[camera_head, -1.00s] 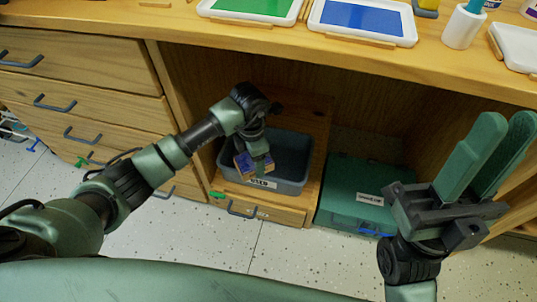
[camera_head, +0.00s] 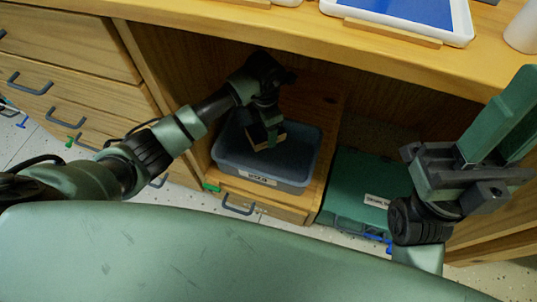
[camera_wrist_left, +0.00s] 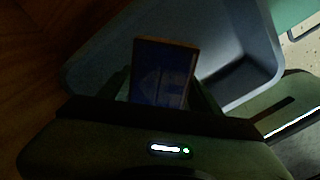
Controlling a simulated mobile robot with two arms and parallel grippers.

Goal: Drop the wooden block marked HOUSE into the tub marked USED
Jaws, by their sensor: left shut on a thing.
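My left gripper (camera_head: 267,132) is shut on the wooden block and points down over the grey tub. The block (camera_head: 258,143) shows only in part between the fingers, with tan edges. In the left wrist view the block (camera_wrist_left: 162,72) shows a dark blue face with a faint house-like mark. The grey tub (camera_head: 232,167) stands in the open cabinet bay, with a white label on its front that is hard to read. The tub (camera_wrist_left: 235,35) also lies behind the block in the left wrist view. My right gripper (camera_head: 503,122) is empty and open, pointing up at the right.
Drawers (camera_head: 75,85) are at the left.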

